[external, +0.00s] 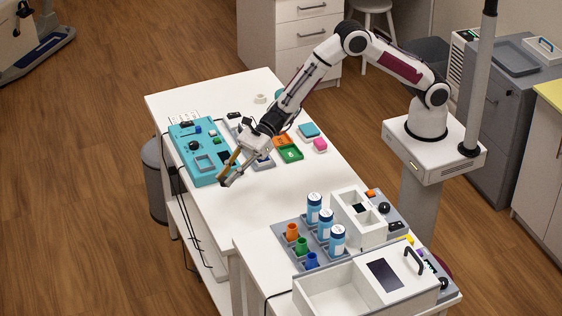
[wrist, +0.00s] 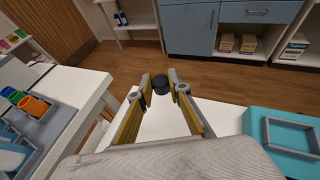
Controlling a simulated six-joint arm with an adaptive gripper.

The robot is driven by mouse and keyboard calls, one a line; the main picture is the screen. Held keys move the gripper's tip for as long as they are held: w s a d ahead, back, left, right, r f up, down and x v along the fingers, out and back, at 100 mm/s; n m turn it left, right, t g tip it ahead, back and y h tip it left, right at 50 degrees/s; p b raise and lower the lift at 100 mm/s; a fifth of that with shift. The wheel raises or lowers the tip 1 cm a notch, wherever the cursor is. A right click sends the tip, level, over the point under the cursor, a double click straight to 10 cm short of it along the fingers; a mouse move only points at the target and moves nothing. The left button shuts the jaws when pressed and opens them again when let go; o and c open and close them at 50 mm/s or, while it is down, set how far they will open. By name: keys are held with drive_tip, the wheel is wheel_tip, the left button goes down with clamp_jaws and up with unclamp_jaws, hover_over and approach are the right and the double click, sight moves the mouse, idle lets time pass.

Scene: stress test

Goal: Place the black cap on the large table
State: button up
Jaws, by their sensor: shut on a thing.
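The black cap (wrist: 160,83) is a small dark round piece held between the fingertips of my gripper (wrist: 160,90) in the wrist view. The yellow-sided fingers touch it on both sides. In the external view my gripper (external: 229,174) hangs over the left front part of the large white table (external: 215,212), beside the teal device. The cap is too small or hidden to make out there. In the wrist view the large table's white top (wrist: 172,122) lies below the cap, and its edge is near the fingertips.
A teal device (external: 206,160) sits left of my gripper. Orange and green trays (external: 290,154) lie to its right. A second table at the front holds a grey rack (external: 288,236) with bottles and coloured cups. The large table's front part is bare.

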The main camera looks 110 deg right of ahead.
drive_tip(key=shift+m+h, duration=0.3)
drive_tip(key=d, duration=0.1)
drive_tip(key=s+d+f, duration=0.2)
drive_tip(key=d, duration=0.1)
idle(0.3)
hover_over(232, 201)
drive_tip(key=shift+a+f, duration=0.1)
drive_tip(key=shift+f, duration=3)
drive_tip(key=shift+f, duration=1.9)
drive_tip(key=shift+f, duration=0.15)
drive_tip(key=o, duration=0.7)
